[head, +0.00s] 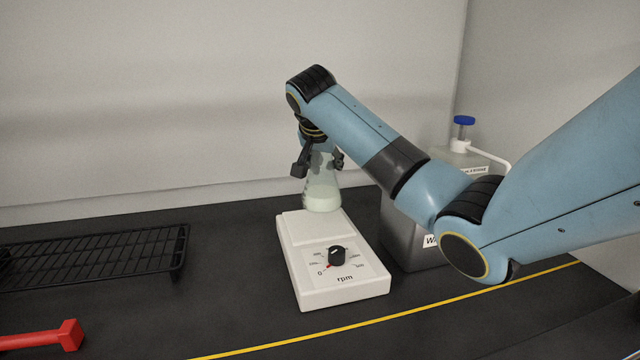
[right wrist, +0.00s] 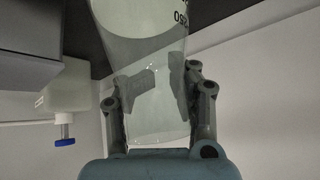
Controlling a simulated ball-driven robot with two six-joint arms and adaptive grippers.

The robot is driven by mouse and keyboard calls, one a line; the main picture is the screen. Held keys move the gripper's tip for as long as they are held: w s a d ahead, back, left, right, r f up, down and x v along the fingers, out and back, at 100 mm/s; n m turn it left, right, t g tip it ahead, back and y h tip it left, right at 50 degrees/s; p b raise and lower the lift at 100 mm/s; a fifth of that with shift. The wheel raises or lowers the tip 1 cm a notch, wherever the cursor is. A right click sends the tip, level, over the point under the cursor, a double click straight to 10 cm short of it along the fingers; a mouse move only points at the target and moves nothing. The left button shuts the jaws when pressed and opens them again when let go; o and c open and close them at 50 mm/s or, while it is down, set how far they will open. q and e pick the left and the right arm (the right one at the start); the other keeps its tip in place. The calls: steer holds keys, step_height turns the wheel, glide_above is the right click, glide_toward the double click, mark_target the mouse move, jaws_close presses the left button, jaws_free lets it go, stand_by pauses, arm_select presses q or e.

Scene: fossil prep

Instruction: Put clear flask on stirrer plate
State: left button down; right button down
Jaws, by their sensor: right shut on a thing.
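The clear flask (head: 321,193) is a conical glass flask with pale contents, upright at the back part of the white stirrer plate (head: 305,226). I cannot tell whether its base touches the plate or hangs just above it. My right gripper (head: 318,168) is shut on the flask's neck from above. In the right wrist view the flask (right wrist: 150,60) lies between the two fingers of the right gripper (right wrist: 160,90). The plate's black knob (head: 337,255) faces the front. My left gripper is not in view.
A grey container (head: 410,240) stands right of the plate, under my right arm. Behind it is a bottle with a blue cap (head: 464,121). A black wire rack (head: 100,255) lies at left, with a red tool (head: 45,337) in front. A yellow line (head: 400,312) crosses the dark bench.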

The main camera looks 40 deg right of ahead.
mark_target(315, 160)
steer(key=shift+w+a+f, duration=0.15)
steer(key=shift+w+f, duration=0.1)
steer(key=shift+w, duration=0.2)
steer(key=shift+w+f, duration=0.1)
steer(key=shift+f, duration=0.15)
step_height(315, 160, down, 4)
steer(key=shift+r, duration=0.25)
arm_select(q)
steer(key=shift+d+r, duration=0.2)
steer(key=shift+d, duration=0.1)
arm_select(e)
steer(key=shift+f, duration=0.1)
steer(key=c, duration=0.9)
jaws_free()
steer(key=shift+f, duration=0.1)
arm_select(q)
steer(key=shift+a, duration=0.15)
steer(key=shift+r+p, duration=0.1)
steer(key=shift+p, duration=0.2)
arm_select(e)
steer(key=v, duration=1.2)
